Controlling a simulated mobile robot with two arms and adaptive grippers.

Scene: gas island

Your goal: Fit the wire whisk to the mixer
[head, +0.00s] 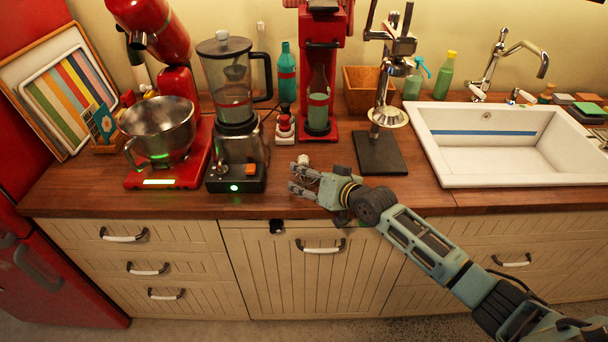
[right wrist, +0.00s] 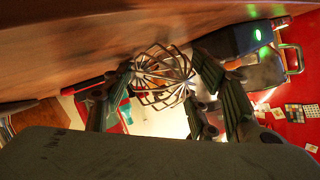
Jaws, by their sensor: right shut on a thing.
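The red stand mixer (head: 178,88) stands at the left of the counter with its head tilted up over its steel bowl (head: 158,129). My right gripper (head: 295,178) reaches in over the counter's front edge, to the right of the mixer and blender, its fingers pointing left. In the right wrist view the wire whisk (right wrist: 163,76) shows between the fingers of this gripper (right wrist: 168,92), which is shut on it. The wire loops show there; the shank is hard to make out. In the head view the whisk is mostly hidden at the fingers. My left gripper is not in view.
A blender (head: 237,112) stands between the mixer and my right gripper. A red machine (head: 326,65), a blue bottle (head: 287,75) and a lever press (head: 380,150) stand behind and right. A white sink (head: 487,172) is further right. The counter's front strip is mostly clear.

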